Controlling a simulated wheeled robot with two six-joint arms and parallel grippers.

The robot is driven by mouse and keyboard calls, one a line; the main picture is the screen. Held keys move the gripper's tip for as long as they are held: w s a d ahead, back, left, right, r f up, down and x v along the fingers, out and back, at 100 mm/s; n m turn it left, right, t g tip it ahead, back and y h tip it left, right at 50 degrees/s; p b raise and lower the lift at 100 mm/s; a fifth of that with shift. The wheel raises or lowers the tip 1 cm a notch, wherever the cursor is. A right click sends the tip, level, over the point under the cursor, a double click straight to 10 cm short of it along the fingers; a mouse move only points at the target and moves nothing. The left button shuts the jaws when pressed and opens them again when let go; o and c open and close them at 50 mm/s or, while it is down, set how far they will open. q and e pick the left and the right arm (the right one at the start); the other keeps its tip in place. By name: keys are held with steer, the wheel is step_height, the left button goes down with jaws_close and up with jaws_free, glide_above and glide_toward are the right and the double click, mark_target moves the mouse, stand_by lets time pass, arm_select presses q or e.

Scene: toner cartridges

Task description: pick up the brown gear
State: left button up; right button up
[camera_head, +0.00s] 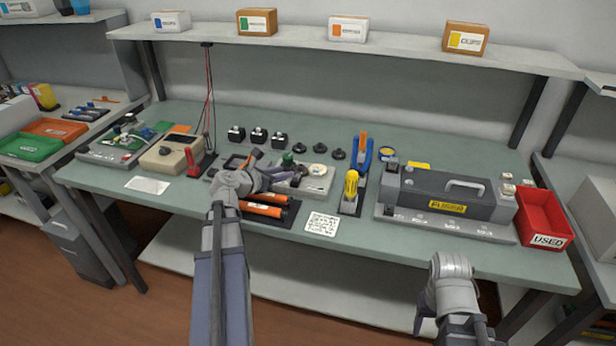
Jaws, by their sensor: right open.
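Several small dark round gears (320,149) sit at the back middle of the bench. I cannot tell from their colour which one is the brown gear. My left gripper (289,174) reaches over the grey parts tray (317,184) at the bench's middle, in front of these gears and apart from them. It partly hides the tray, and its fingers are too small to tell whether they hold anything. My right gripper (422,324) is open, low in front of the bench's front edge, away from the gears.
Orange-ended cartridges (264,210) lie below my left gripper. A yellow-handled tool (350,187) and a blue-orange holder (361,152) stand right of the tray. A fuser unit (447,195) and a red bin (541,214) fill the right. A shelf (390,47) overhangs the back.

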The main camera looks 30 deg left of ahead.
mark_target(302, 166)
arm_select(q)
steer(key=shift+a, duration=0.15)
steer(key=shift+r, duration=0.1)
steer(key=shift+w, duration=0.25)
steer(key=shift+b+x, duration=0.5)
steer(key=shift+x, duration=0.7)
steer(key=shift+w+d, duration=0.2)
steer(key=shift+w, duration=0.1)
steer(key=b+x, duration=0.1)
steer(key=x, duration=0.4)
steer(key=shift+d+r, duration=0.1)
steer(key=shift+r, duration=0.15)
jaws_close()
